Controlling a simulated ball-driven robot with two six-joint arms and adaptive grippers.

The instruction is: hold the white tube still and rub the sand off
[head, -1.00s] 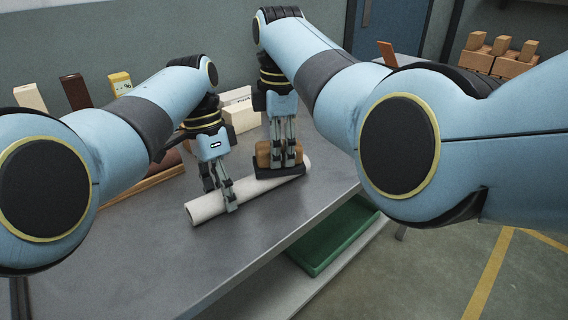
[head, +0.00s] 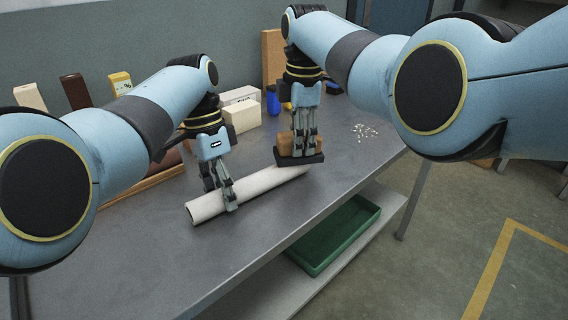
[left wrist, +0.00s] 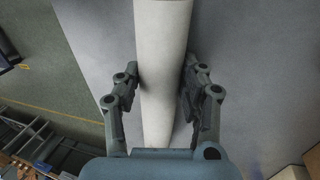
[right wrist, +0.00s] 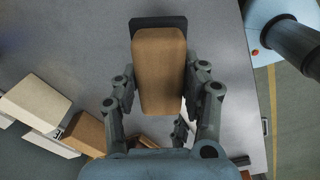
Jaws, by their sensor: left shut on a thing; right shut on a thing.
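The white tube (head: 258,184) lies slantwise on the grey table. My left gripper (head: 222,198) is shut on it near its front end. The left wrist view shows the tube (left wrist: 162,70) between both fingers. My right gripper (head: 304,150) is shut on a block with a brown top and a dark base (head: 285,160). The block is at the tube's far end and hides part of it; I cannot tell whether they touch. In the right wrist view the block (right wrist: 158,70) sits between the fingers. I cannot make out sand on the tube.
Small pale bits (head: 365,131) are scattered on the table at the right. Pale boxes (head: 241,117), a blue container (head: 273,100) and a brown board (head: 273,60) stand behind. A green tray (head: 335,236) is on the lower shelf. The table's front is clear.

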